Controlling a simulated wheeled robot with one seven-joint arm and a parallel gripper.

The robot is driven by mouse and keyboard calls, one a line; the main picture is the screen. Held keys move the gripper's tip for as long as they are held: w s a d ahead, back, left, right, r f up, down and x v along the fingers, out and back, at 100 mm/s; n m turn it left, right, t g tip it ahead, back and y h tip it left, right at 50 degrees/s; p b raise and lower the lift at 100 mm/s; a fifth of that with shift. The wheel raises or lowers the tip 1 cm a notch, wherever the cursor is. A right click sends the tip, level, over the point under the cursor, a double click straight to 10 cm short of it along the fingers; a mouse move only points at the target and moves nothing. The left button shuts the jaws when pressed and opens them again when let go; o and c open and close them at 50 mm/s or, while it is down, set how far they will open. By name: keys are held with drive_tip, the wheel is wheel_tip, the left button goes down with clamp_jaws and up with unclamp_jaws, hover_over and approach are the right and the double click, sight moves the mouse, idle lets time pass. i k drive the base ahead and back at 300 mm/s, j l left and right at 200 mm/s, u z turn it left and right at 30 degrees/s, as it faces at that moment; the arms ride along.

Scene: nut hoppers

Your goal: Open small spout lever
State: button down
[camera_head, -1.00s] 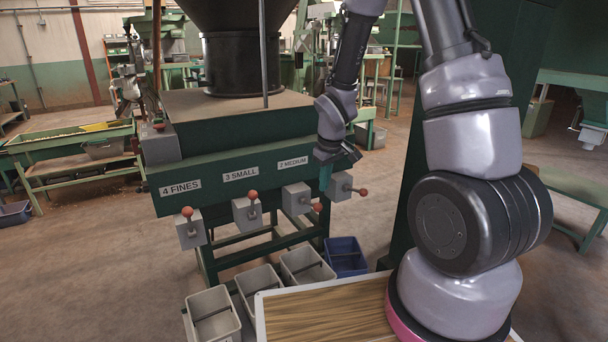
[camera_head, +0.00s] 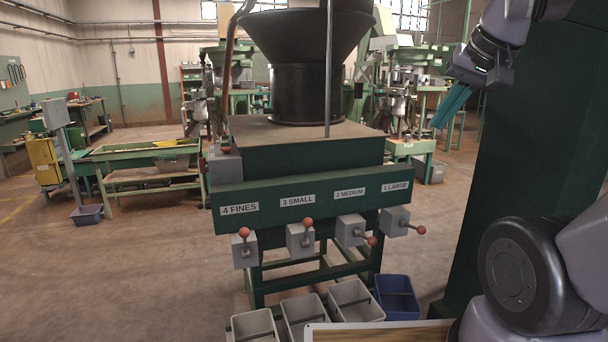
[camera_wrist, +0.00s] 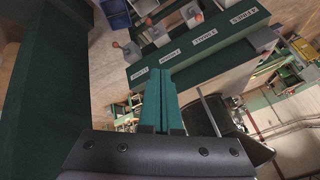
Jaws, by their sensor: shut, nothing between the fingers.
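The small spout (camera_head: 300,241) is a grey box under the "3 SMALL" label (camera_head: 297,200) on the green hopper frame. Its lever ends in a red ball (camera_head: 307,223) and points upward. My gripper (camera_head: 436,122) has teal fingers pressed together, angled down. It is up and to the right of the spouts in the head view, apart from all the levers. In the wrist view the shut fingers (camera_wrist: 161,92) point toward the labelled beam, and the "SMALL" label (camera_wrist: 204,39) lies beyond their tips to the right.
The fines lever (camera_head: 244,232) also points up. The medium lever (camera_head: 371,240) and large lever (camera_head: 420,230) point right. Grey bins (camera_head: 304,318) and a blue bin (camera_head: 397,297) stand below. A green column (camera_head: 500,180) stands at right. Floor at left is open.

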sight(307, 222)
drive_tip(key=i+j+z, duration=0.1)
drive_tip(key=j, duration=0.5)
drive_tip(key=i+j, duration=0.1)
drive_tip(key=j, duration=0.55)
drive_tip(key=z, duration=0.05)
